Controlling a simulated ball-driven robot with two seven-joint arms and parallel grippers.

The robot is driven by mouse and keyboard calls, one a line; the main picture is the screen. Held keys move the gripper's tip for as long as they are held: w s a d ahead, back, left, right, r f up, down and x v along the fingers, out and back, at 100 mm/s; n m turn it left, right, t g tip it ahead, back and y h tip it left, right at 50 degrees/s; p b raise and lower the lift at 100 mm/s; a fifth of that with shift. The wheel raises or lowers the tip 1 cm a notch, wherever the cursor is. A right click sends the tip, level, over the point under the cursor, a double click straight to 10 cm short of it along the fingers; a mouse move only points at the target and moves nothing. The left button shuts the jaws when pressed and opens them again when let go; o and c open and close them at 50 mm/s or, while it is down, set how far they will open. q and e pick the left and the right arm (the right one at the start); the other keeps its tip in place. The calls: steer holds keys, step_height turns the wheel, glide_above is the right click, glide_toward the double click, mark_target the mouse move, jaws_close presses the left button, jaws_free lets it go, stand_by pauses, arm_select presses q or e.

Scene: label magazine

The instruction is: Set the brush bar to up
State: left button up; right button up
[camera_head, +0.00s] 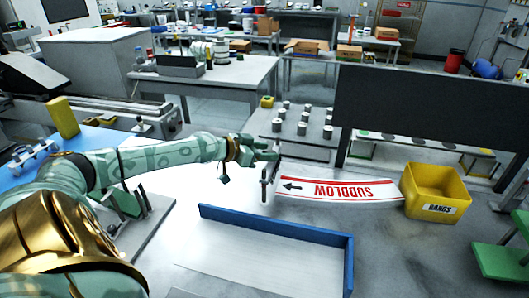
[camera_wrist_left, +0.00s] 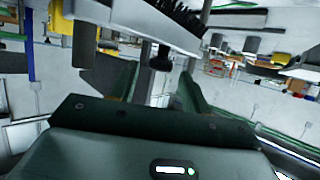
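The brush bar (camera_wrist_left: 150,22) shows in the left wrist view as a pale bar with black bristles, close ahead of my left gripper. A dark round knob (camera_wrist_left: 160,58) hangs under it. In the head view, the narrow frame of the brush bar (camera_head: 268,182) stands at the left end of a printed label strip (camera_head: 335,188). My left gripper (camera_head: 266,152) is at the top of this frame. In the wrist view its green fingers (camera_wrist_left: 158,88) are apart, with the knob between them in the picture; contact cannot be told. My right gripper is not in view.
A blue-edged tray (camera_head: 265,255) lies in front. A yellow bin (camera_head: 437,190) stands at the strip's right end. Behind is a dark panel (camera_head: 425,105) and a stand with several grey cylinders (camera_head: 303,128). A yellow block (camera_head: 62,118) is at the left.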

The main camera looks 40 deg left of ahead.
arm_select(q)
steer(key=p+v, duration=0.6)
steer(key=v, duration=1)
steer(key=shift+s, duration=0.15)
